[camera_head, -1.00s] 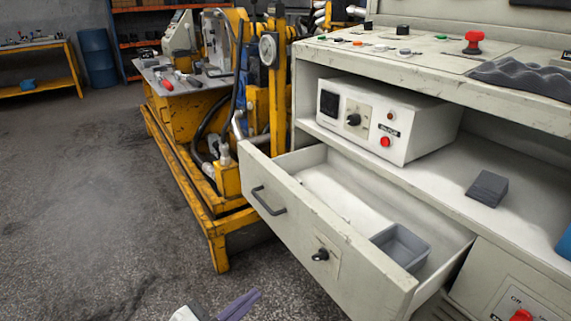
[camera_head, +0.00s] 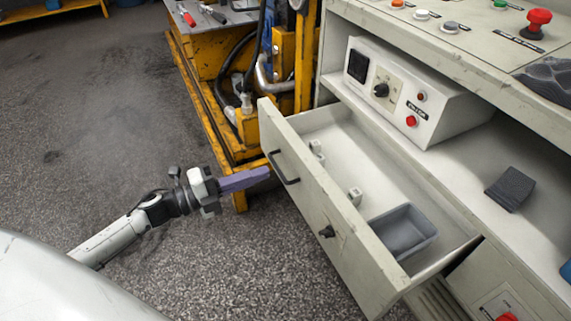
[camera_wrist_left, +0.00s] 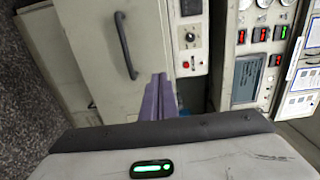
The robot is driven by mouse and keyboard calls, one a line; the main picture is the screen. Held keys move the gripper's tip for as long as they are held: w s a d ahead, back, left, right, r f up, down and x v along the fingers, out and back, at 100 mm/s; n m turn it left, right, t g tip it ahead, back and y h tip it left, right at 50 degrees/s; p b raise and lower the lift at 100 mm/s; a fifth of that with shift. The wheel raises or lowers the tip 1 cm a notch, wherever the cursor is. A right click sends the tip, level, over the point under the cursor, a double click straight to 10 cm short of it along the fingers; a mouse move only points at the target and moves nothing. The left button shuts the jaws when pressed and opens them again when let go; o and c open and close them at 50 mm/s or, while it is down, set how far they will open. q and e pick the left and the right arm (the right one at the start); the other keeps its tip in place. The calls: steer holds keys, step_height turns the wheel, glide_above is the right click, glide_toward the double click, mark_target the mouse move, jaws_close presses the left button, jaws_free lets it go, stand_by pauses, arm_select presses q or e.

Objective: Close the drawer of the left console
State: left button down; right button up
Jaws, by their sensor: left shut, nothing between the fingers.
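The console drawer (camera_head: 325,215) is pulled well out of the cream console. Its front carries a dark bar handle (camera_head: 284,168) and a black knob (camera_head: 327,231). My left gripper (camera_head: 267,173) has its purple fingers shut and empty. Its tips are close to the left end of the drawer front, beside the handle; I cannot tell whether they touch. In the left wrist view the shut fingers (camera_wrist_left: 160,84) point toward the drawer front (camera_wrist_left: 75,60), to the right of the handle (camera_wrist_left: 125,45). My right gripper is not in view.
The drawer holds a grey bin (camera_head: 403,231) and small pale blocks (camera_head: 355,196). A white control box (camera_head: 400,95) and a dark wedge (camera_head: 510,188) sit on the shelf above. A yellow machine frame (camera_head: 215,120) stands left of the drawer. The floor in front is clear.

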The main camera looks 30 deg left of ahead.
mark_target(298, 161)
arm_select(q)
steer(key=x, duration=0.7)
steer(key=shift+w+d, duration=0.25)
steer(key=shift+w, duration=0.05)
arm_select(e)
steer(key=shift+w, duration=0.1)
arm_select(q)
steer(key=shift+d, duration=0.1)
